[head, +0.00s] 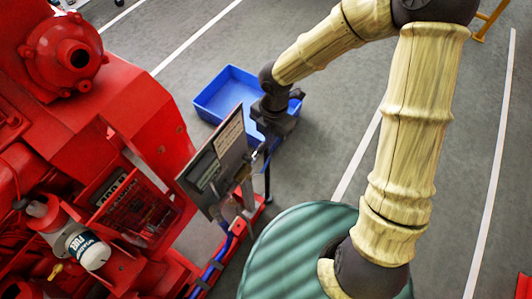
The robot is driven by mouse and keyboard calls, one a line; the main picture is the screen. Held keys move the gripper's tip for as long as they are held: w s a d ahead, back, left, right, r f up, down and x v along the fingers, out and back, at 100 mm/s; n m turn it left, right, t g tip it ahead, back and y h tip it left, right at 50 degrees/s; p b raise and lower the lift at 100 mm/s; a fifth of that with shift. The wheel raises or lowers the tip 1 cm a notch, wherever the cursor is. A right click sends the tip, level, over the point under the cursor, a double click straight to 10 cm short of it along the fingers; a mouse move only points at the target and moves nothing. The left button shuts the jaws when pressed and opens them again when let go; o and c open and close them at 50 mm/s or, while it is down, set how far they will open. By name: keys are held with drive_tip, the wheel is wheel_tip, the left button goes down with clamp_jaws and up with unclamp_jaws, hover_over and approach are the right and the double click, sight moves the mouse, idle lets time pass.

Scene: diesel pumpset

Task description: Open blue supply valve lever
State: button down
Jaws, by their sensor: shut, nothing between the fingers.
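My gripper (268,146) is in the upper middle of the head view, at the end of my arm, pointing down beside the right edge of a grey panel (213,165). It is shut and holds nothing. Blue hose or pipe (217,259) runs down from these fittings along a red frame rail. I cannot make out the blue supply valve lever clearly; my gripper and the panel edge cover part of that area. I cannot tell whether the gripper touches anything there.
A red diesel engine (120,140) fills the left side, with a white fuel filter (88,250) low on it. A blue open bin (222,95) lies on the floor behind my gripper.

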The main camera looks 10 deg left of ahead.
drive_tip(key=shift+a+n, duration=0.6)
drive_tip(key=shift+n, duration=0.2)
drive_tip(key=b, duration=0.2)
hover_over(266, 164)
drive_tip(key=s, duration=0.1)
drive_tip(key=f, duration=1)
drive_tip(key=shift+s+a+f, duration=0.15)
drive_tip(key=shift+s+a, duration=0.05)
drive_tip(key=shift+a, duration=0.1)
drive_tip(key=shift+w+d+f, duration=0.15)
drive_tip(key=shift+w+f, duration=0.15)
drive_tip(key=shift+f, duration=0.25)
drive_tip(key=shift+w+d+f, duration=0.1)
drive_tip(key=shift+w+f, duration=0.2)
drive_tip(key=shift+f, duration=0.25)
drive_tip(key=shift+w+f, duration=0.2)
drive_tip(key=shift+f, duration=0.3)
drive_tip(key=shift+d, duration=0.1)
